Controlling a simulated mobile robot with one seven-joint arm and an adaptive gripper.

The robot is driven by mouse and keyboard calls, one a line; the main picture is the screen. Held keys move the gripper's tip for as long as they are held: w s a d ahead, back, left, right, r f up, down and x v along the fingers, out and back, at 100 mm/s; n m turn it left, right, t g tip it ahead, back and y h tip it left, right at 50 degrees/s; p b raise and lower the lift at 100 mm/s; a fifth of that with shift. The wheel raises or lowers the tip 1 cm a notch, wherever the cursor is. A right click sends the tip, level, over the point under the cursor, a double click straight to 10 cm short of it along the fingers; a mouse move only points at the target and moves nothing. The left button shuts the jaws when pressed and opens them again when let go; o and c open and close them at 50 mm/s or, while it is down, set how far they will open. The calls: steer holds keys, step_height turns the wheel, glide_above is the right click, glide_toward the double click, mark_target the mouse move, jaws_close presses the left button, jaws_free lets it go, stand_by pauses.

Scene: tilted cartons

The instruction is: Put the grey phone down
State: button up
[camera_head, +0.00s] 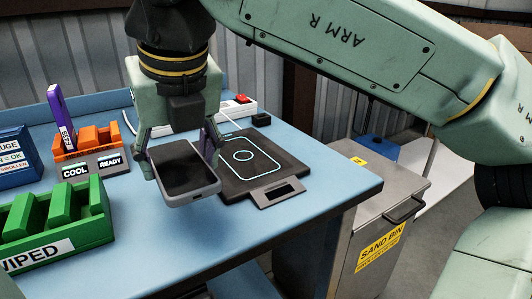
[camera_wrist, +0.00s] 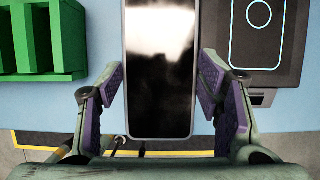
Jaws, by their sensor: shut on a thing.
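The grey phone (camera_head: 187,174) has a dark screen facing up. It lies nearly flat between the two fingers of my gripper (camera_head: 181,158), which is shut on it by its sides. It appears held above the front part of the blue table, left of the black charging pad (camera_head: 285,163). In the wrist view the phone (camera_wrist: 160,70) runs up and down between the purple finger pads of my gripper (camera_wrist: 159,88). The pad (camera_wrist: 287,62) shows there at the upper right with a pale phone outline, and nothing lies on it. The exact height of the phone is hard to tell.
A green rack (camera_head: 98,230) labelled WIPED stands at the left. Behind it are an orange rack (camera_head: 112,136) holding a purple phone (camera_head: 60,112) and a blue box (camera_head: 12,165). A power strip (camera_head: 232,106) lies behind the pad. A sand bin (camera_head: 350,215) stands beyond the right table edge.

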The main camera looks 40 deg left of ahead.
steer(key=p, duration=0.2)
glide_above(243, 155)
steer(key=s+d, duration=0.1)
steer(key=shift+s+d+f, duration=0.1)
steer(key=shift+s+f, duration=0.05)
steer(key=shift+f, duration=0.55)
steer(key=f, duration=0.3)
steer(key=shift+w, duration=0.35)
steer(key=shift+f, duration=0.3)
steer(key=shift+f, duration=0.25)
steer(key=o, duration=1.4)
steer(key=shift+r, duration=0.1)
steer(key=shift+o, duration=0.2)
steer(key=shift+d+r, duration=0.1)
steer(key=shift+r, duration=0.4)
steer(key=v, duration=1.1)
